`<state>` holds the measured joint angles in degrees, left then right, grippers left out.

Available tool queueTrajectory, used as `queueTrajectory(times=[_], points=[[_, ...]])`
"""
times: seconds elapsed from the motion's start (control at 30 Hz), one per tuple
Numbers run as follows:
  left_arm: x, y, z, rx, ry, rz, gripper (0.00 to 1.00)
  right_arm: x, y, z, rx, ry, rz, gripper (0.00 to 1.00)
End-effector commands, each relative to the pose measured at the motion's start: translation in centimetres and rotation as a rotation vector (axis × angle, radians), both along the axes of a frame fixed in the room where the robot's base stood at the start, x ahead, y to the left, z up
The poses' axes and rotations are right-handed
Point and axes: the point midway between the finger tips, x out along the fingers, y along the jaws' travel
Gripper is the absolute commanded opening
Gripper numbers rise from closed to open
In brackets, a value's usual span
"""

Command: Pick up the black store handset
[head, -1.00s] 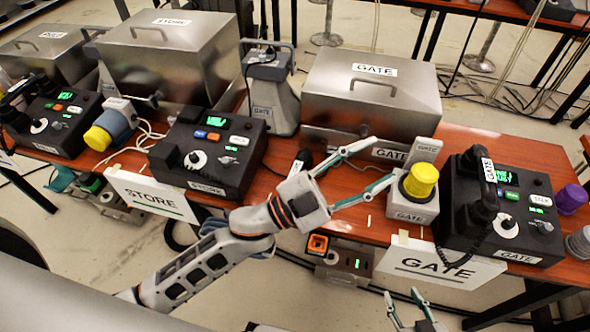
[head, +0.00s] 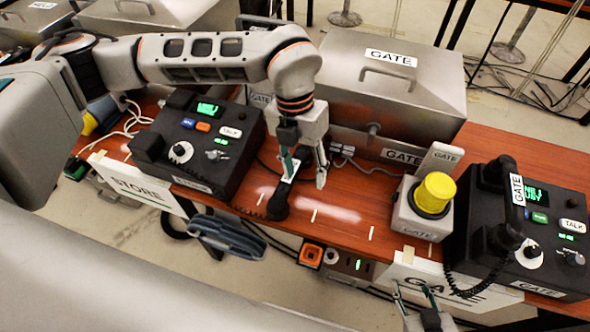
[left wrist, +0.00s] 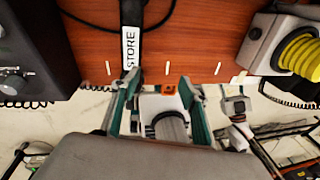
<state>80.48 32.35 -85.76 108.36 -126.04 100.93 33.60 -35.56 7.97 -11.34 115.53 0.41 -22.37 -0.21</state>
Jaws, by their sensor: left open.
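The black store handset (head: 279,203) lies on the red-brown table right of the STORE phone base (head: 207,145), off its cradle. Its white STORE label shows between my left gripper's fingers in the head view. My left gripper (head: 303,178) points down over the handset, open, with one finger close along the handset's left side. In the left wrist view the handset (left wrist: 130,15) runs down toward the left finger, and its lower end is hidden by the gripper (left wrist: 160,82). Contact cannot be told. My right gripper (head: 416,289) is low at the front edge, fingers apart and empty.
A grey box with a yellow button (head: 433,195) and the GATE phone (head: 530,225) with its handset stand to the right. A metal GATE case (head: 390,85) is behind. STORE (head: 140,190) and GATE signs hang at the front edge. Table right of the handset is mostly clear.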

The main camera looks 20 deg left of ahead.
Motion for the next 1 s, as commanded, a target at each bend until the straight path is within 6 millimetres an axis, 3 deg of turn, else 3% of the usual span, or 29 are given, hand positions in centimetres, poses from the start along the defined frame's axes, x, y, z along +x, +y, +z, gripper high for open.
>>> queueTrajectory(times=[0.1,0.23,0.63,0.87,1.0], points=[[2.4,3.1,0.7,0.106,-0.067,0.056,0.44,-0.1,-0.1,-0.2,-0.002,0.001,-0.001,0.4],[3.3,4.5,0.7,0.151,-0.093,0.083,0.44,-0.1,-0.1,-0.2,-0.002,0.001,-0.001,0.4],[3.3,4.3,-2.8,0.153,-0.094,0.085,0.44,-0.8,-0.1,-1.0,-0.007,0.015,0.002,0.4],[3.2,4.0,-6.2,0.153,-0.092,0.085,0.44,-1.0,-0.2,-1.6,-0.012,0.021,0.005,0.4],[3.4,3.9,-6.7,0.152,-0.097,0.084,0.44,-0.6,-0.2,-1.4,-0.014,0.014,0.005,0.4]])
